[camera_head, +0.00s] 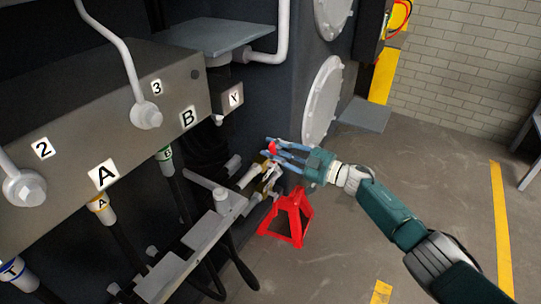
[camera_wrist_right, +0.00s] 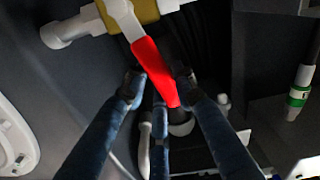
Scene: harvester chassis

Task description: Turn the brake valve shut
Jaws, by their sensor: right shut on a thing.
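The brake valve has a red handle (camera_wrist_right: 152,68) on a white and brass body (camera_wrist_right: 112,12), seen at the top of the right wrist view. In the head view the red handle (camera_head: 272,148) shows as a small patch among my fingers, and the valve's pale pipes sit just left of it. My right gripper (camera_head: 277,153) reaches in from the right. In the wrist view its blue fingers (camera_wrist_right: 160,90) are closed around the lower end of the red handle, with one finger on each side and one below. My left gripper is out of view.
A red jack stand (camera_head: 290,217) stands on the floor just below my right gripper. The grey chassis block with labels A (camera_head: 103,175) and B fills the left, with hoses beneath. A round grey plate (camera_head: 322,100) stands behind.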

